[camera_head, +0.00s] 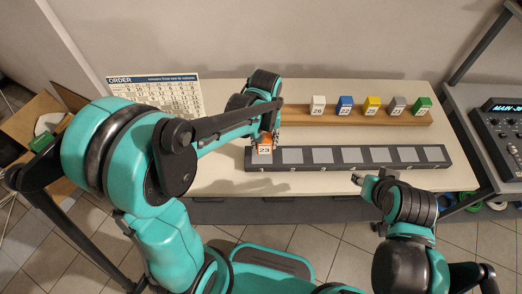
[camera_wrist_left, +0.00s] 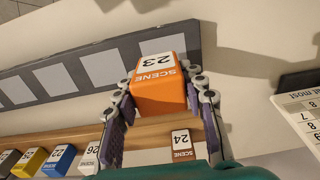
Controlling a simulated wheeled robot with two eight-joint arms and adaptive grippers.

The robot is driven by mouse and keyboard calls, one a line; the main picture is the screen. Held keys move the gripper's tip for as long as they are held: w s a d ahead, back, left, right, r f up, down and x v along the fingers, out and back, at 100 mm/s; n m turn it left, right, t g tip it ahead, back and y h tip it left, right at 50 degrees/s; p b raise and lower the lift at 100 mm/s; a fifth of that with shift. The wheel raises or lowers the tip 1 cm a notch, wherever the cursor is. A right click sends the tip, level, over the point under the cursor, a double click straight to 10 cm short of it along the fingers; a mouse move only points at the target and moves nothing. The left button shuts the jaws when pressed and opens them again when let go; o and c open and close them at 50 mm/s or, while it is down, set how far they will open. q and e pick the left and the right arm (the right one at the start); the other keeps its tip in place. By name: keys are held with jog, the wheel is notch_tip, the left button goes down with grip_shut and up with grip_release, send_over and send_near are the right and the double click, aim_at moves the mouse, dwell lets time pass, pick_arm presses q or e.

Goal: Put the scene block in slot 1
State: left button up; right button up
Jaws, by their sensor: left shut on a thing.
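The orange scene block, numbered 23 (camera_head: 264,150), is between the fingers of my left gripper (camera_head: 268,138). In the left wrist view the block (camera_wrist_left: 160,95) sits between both fingertips of my left gripper (camera_wrist_left: 163,95), with its label facing up. The dark slot rack (camera_head: 350,167) has a row of grey pads. The block is at the rack's left end in the head view, over the leftmost pad's place. I cannot tell whether its underside touches the rack. My right gripper (camera_head: 358,179) is in front of the table edge, holding no visible block; its opening is unclear.
A wooden shelf (camera_head: 300,114) behind the rack holds white, blue, yellow, grey and green blocks. A brown block numbered 24 (camera_wrist_left: 182,145) shows in the wrist view. An order sheet (camera_head: 160,94) stands at back left. A mixer (camera_head: 500,130) is at right.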

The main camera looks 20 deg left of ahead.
aim_at(262, 149)
pick_arm(q)
jog(key=shift+a+f, duration=0.45)
notch_tip(262, 149, down, 4)
jog(key=shift+r+b, duration=0.1)
jog(key=shift+b, duration=0.7)
jog(key=shift+r, duration=0.1)
jog(key=o, duration=0.8)
jog(key=shift+f, duration=0.2)
jog(key=o, duration=0.4)
jog(key=shift+r, duration=0.15)
